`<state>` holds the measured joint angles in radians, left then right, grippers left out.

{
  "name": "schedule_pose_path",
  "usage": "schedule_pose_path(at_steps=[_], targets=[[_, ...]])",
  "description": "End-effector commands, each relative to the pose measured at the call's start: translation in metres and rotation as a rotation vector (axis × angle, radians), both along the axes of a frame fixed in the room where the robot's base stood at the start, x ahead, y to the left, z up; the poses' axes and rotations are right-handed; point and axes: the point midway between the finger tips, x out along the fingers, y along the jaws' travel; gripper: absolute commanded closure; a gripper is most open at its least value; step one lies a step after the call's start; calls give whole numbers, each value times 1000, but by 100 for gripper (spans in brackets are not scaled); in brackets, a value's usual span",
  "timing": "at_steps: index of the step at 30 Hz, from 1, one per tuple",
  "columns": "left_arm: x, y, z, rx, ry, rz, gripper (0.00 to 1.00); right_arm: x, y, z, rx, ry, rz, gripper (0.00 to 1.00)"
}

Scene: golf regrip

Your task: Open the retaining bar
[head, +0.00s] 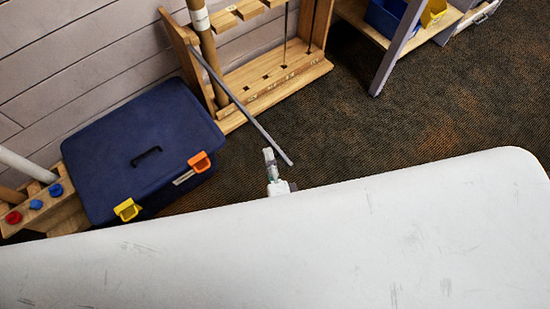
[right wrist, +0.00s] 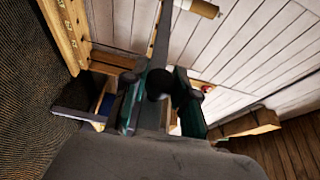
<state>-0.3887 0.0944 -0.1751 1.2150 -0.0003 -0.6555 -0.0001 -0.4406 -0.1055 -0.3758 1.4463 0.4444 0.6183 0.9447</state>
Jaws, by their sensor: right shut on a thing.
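The retaining bar (head: 240,106) is a thin grey rod. One end meets the left post of the wooden rack (head: 262,98), and the rod slants out over the carpet, away from the rack's front. My right gripper (head: 270,158) is near the bar's free end, mostly hidden behind the white surface. In the right wrist view the bar (right wrist: 163,35) runs down between the two fingers of my right gripper (right wrist: 160,95), which is shut on it near a dark rounded end. My left gripper is not in view.
A white, scuffed, table-like surface (head: 400,240) fills the front. A dark blue case (head: 140,140) with orange and yellow latches stands left of the rack. A shelf with bins (head: 385,18) is at upper right. Carpet (head: 400,120) is clear right of the bar.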

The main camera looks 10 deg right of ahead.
Motion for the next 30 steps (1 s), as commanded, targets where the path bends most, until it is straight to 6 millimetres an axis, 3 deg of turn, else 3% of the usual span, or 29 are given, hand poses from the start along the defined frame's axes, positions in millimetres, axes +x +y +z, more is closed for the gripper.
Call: schedule_pose_path(at_steps=[11, 12, 16, 26, 30], targets=[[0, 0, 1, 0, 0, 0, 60, 2, 3, 1, 1, -2, 8, 100], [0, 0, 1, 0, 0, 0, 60, 2, 3, 2, 1, -3, 8, 68], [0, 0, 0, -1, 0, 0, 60, 1, 3, 1, 1, -2, 6, 47], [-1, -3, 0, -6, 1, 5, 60, -1, 1, 0, 0, 0, 4, 47], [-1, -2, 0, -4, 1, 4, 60, -16, 1, 0, -1, 1, 5, 47]])
